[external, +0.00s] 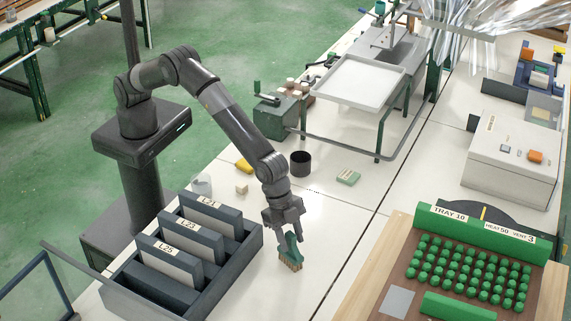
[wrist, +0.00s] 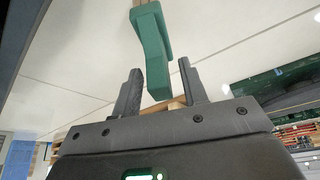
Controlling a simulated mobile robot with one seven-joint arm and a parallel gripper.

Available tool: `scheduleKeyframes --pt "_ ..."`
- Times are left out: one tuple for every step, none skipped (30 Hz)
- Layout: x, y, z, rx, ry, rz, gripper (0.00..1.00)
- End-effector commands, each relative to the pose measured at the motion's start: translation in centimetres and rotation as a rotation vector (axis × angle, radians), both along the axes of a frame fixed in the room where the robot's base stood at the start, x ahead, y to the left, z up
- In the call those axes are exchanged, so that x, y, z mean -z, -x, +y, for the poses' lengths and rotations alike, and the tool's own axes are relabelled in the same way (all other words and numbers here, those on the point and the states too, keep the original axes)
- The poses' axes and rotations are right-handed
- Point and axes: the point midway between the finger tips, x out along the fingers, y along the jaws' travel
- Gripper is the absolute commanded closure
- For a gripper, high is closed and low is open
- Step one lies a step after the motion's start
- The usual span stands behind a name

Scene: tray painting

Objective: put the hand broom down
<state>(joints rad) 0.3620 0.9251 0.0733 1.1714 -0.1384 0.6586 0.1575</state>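The hand broom has a green handle (external: 291,244) and tan bristles (external: 290,264). In the external view it is upright, bristles down, at the white table just right of the slotted rack. My gripper (external: 286,226) is directly above it, pointing down. In the wrist view my gripper (wrist: 161,87) has its two dark fingers spread, with the end of the green handle (wrist: 154,50) between them. A gap shows between handle and fingers, clearest on the right. The bristles are mostly cut off at the top there. Whether the bristles touch the table is hard to tell.
The dark rack (external: 252,243) with labelled boards stands close on the left. A tray of green pieces (external: 397,243) is on the right. A black cup (external: 301,163), a green-and-white block (external: 348,177) and a yellow item (external: 244,166) lie behind. Bare table surrounds the broom's right side.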

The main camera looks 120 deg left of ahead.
Motion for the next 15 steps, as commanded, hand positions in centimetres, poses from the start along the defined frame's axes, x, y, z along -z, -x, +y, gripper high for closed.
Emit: scheduleKeyframes --pt "-0.4 0.0 0.0 0.000 0.001 -0.002 0.60" --pt "-0.6 0.1 0.1 0.000 0.000 -0.001 0.60" --pt "-1.0 0.3 0.1 0.000 0.000 -0.001 0.60" --pt "-1.4 0.4 0.2 0.000 0.001 -0.002 0.60" --pt "-1.9 0.6 0.2 0.000 0.001 -0.002 0.60" --pt "-2.5 0.8 0.3 -0.001 0.002 -0.003 0.60" --pt "-3.0 1.0 0.4 -0.001 0.002 -0.003 0.60" --pt "-3.6 1.2 0.5 -0.001 0.002 -0.003 0.60" --pt "-4.4 1.5 0.6 -0.001 0.002 -0.004 0.60" --pt "-5.0 1.7 0.7 -0.001 0.002 -0.004 0.60" --pt "-5.5 2.0 0.8 -0.001 0.002 -0.003 0.60" --pt "-6.3 2.3 1.0 0.000 0.001 -0.003 0.60" --pt "-6.9 2.5 1.0 0.000 0.001 -0.003 0.60" --pt "-7.4 2.7 1.1 0.000 0.001 -0.003 0.60" --pt "-8.1 2.9 1.2 0.000 0.002 -0.004 0.60"
